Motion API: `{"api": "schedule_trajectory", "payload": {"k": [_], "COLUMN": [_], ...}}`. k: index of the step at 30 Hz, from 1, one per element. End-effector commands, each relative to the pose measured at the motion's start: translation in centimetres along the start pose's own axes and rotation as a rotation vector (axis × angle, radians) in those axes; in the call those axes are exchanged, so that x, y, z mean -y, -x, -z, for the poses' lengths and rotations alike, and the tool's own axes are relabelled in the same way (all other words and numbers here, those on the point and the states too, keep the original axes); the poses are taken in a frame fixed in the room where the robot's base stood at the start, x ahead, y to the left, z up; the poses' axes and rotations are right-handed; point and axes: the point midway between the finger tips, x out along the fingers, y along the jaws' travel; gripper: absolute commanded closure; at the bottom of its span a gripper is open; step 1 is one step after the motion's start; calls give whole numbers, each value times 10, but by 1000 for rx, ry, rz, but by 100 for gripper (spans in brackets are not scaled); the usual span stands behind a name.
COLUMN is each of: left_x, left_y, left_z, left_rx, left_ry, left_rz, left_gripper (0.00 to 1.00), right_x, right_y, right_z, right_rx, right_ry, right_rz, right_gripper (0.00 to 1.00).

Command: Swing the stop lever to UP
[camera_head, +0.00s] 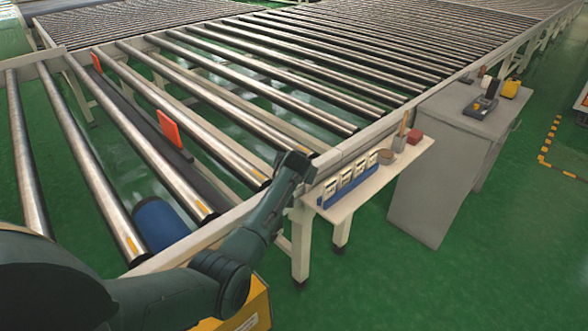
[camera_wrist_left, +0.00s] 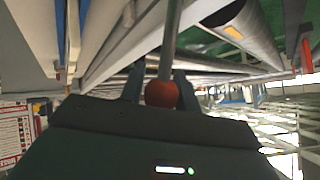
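The stop lever shows in the left wrist view as a thin grey rod with a red ball knob (camera_wrist_left: 161,94). The knob sits between the two fingers of my left gripper (camera_wrist_left: 159,86). The fingers stand apart, one on each side of it; whether they press on it cannot be told. In the head view my left gripper (camera_head: 293,164) is at the conveyor's near side rail; the lever is hidden there. Two orange stop plates (camera_head: 170,128) (camera_head: 97,62) stand upright on a dark bar between the rollers. My right gripper is not in view.
The roller conveyor (camera_head: 333,154) fills the upper left. A small shelf (camera_head: 362,190) with label blocks (camera_head: 345,181) is close to the right of my gripper. A grey cabinet (camera_head: 432,200) with tools stands beyond it. Green floor is clear at lower right.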

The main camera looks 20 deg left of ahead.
Motion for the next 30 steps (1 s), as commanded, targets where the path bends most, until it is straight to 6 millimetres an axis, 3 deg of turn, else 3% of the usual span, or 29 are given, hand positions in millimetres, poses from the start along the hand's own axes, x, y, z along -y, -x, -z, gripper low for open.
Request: {"api": "schedule_trajectory", "payload": {"k": [7, 17, 23, 30], "left_x": [-1, 0, 0, -1], "left_y": [0, 4, 27, 69], "left_z": [0, 0, 1, 1], "left_rx": [0, 1, -1, -3], "left_ry": [0, 1, 1, 2], "left_rz": [-1, -1, -1, -2], "left_gripper": [48, 48, 48, 48], "right_x": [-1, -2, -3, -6], "right_y": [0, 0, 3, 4], "right_z": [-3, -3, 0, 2], "right_rx": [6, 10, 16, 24], "right_ry": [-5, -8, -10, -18], "right_rz": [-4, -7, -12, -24], "right_gripper": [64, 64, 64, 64]}}
